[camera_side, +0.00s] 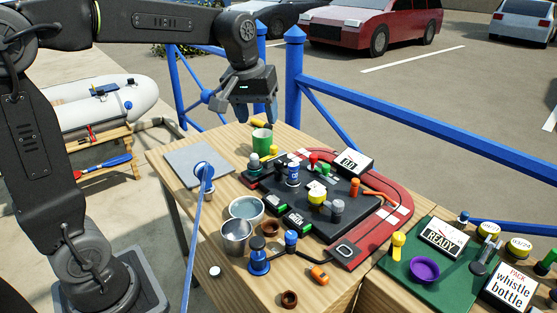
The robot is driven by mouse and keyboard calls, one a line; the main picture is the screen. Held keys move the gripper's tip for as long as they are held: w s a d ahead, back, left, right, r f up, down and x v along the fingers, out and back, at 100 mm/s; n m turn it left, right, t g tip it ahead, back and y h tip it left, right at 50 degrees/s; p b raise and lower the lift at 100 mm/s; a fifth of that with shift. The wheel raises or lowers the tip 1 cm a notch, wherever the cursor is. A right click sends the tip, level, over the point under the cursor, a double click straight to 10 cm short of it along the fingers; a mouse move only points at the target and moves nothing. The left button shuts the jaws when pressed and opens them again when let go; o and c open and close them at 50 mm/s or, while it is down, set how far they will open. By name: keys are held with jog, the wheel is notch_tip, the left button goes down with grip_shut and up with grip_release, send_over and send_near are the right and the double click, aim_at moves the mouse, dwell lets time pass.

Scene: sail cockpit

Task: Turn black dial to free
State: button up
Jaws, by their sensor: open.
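A small dark upright part (280,170) stands left of the blue cylinder. I cannot tell which part is the black dial, or read its setting. My gripper (257,113) points down with its fingers apart and empty. It is above the table's far edge, up and left of the panel and apart from it.
Metal cups (236,238) and loose small parts lie in front. A green board (440,262) sits at right. Blue railing runs behind.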

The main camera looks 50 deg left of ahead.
jog(key=w+a+f+n+g, duration=0.1)
jog(key=w+a+f+n, duration=0.2)
jog(key=w, duration=0.4)
jog(key=n+g, duration=0.1)
jog(key=n, duration=0.2)
send_near(279, 160)
jog(key=shift+h, duration=0.3)
notch_tip(279, 160, down, 10)
jog(key=shift+a+r, duration=0.1)
jog(key=shift+r, duration=0.1)
jog(key=shift+w, duration=0.1)
jog(key=c, duration=0.9)
